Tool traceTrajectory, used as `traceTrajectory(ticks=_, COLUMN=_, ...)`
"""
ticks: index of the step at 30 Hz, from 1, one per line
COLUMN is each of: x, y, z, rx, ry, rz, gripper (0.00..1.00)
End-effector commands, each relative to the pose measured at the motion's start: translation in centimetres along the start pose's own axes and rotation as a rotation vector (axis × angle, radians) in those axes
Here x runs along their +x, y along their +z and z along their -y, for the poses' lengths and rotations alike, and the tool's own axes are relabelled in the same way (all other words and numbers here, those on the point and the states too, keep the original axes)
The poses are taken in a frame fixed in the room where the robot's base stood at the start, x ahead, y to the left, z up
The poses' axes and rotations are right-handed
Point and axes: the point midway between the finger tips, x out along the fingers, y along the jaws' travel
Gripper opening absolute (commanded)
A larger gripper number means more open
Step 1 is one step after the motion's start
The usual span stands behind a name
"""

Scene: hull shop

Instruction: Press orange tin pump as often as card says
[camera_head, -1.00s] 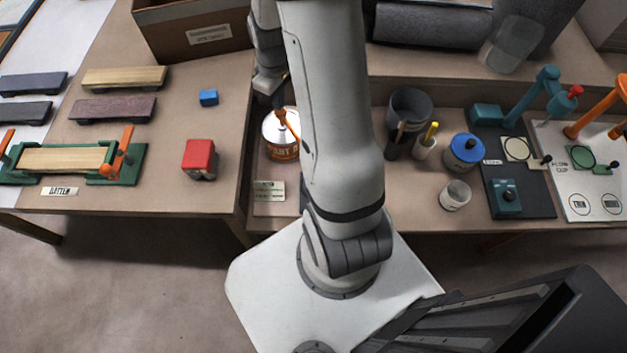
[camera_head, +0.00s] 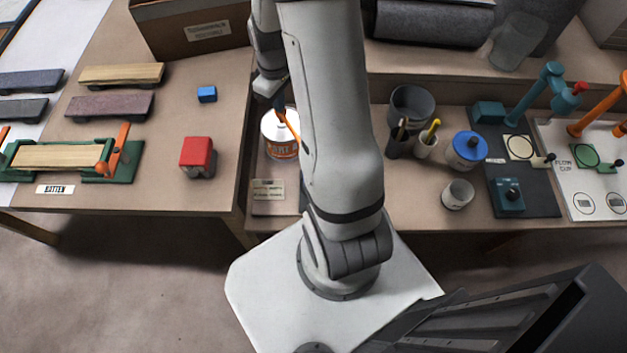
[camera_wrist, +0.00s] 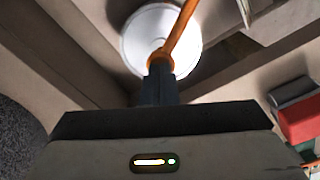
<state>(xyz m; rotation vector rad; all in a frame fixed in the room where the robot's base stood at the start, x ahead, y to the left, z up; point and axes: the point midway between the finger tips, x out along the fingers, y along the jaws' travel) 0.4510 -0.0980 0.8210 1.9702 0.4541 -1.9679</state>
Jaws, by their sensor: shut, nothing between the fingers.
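The orange tin (camera_head: 284,149), with a white top and an orange lettered band, stands at the left end of the right-hand bench. Its orange pump (camera_head: 290,127) rises from the lid, with the spout slanting down to the right. My gripper (camera_head: 279,102) is shut with nothing between its fingers, right at the pump's head. In the wrist view my fingertips (camera_wrist: 160,66) meet the orange pump (camera_wrist: 180,30) over the white lid (camera_wrist: 135,42); the exact contact is hidden. A small card (camera_head: 268,190) lies in front of the tin, its lettering too small to read.
My arm hides the bench just right of the tin. Beyond it stand a dark pot (camera_head: 411,103), a blue-lidded tin (camera_head: 467,149) and a small cup (camera_head: 458,194).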

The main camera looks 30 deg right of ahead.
Motion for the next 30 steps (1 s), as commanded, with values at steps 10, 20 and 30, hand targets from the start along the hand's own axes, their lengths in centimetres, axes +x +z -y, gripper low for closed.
traceTrajectory(ticks=10, x=0.8, y=0.1, z=0.1, rx=0.000, ry=-0.002, rz=0.002, gripper=0.00)
traceTrajectory(ticks=20, x=-0.4, y=0.1, z=0.1, rx=0.000, ry=-0.002, rz=0.002, gripper=0.00)
traceTrajectory(ticks=30, x=-2.2, y=0.1, z=0.1, rx=0.000, ry=-0.001, rz=0.002, gripper=0.00)
